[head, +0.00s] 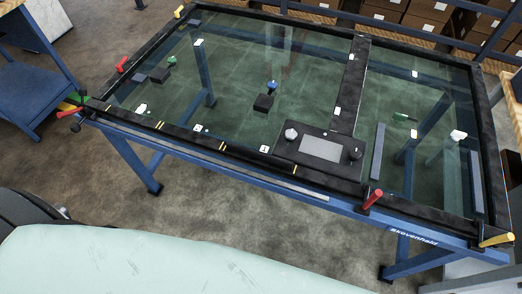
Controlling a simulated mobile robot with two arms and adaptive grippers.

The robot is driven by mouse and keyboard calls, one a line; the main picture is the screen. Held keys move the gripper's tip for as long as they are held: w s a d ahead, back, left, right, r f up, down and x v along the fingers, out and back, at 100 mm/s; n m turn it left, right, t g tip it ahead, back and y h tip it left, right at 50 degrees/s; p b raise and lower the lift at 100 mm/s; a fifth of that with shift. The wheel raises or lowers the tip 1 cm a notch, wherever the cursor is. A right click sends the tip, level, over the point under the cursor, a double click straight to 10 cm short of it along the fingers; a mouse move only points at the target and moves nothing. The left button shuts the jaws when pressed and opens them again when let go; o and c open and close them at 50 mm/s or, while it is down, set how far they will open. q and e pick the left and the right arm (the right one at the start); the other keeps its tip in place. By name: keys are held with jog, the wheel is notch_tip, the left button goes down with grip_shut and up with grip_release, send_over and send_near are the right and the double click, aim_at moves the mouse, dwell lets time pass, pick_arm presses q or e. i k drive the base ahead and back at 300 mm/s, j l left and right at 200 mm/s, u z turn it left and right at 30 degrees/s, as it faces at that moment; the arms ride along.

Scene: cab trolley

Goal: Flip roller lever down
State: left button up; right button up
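A blue-framed glass-topped table (168,153) marked "Skovenhald" fills the middle of the head view. I cannot tell which of its coloured levers is the roller lever. A red lever (373,199) sticks up at the front edge, right of centre. A yellow lever (496,240) points outward at the front right corner. At the front left corner are a red lever (67,114) and a green one (81,98). Another red lever (122,64) is on the left edge, and a yellow one (179,11) is at the far left corner. Neither gripper is in view.
A dark panel with a grey screen (321,148) and knobs sits at the table's front middle. Small blocks and pale tags lie on the glass. Shelves of brown boxes (430,15) stand behind. A blue bench (28,90) is at left. Bare floor (210,205) lies in front.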

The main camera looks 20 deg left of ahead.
aim_at(71, 111)
jog(key=k+u, duration=0.1)
jog(key=u, duration=0.85)
jog(key=k+u, duration=0.1)
jog(key=u, duration=0.4)
jog(key=j+u, duration=0.15)
jog(key=u, duration=0.35)
jog(key=k, duration=0.05)
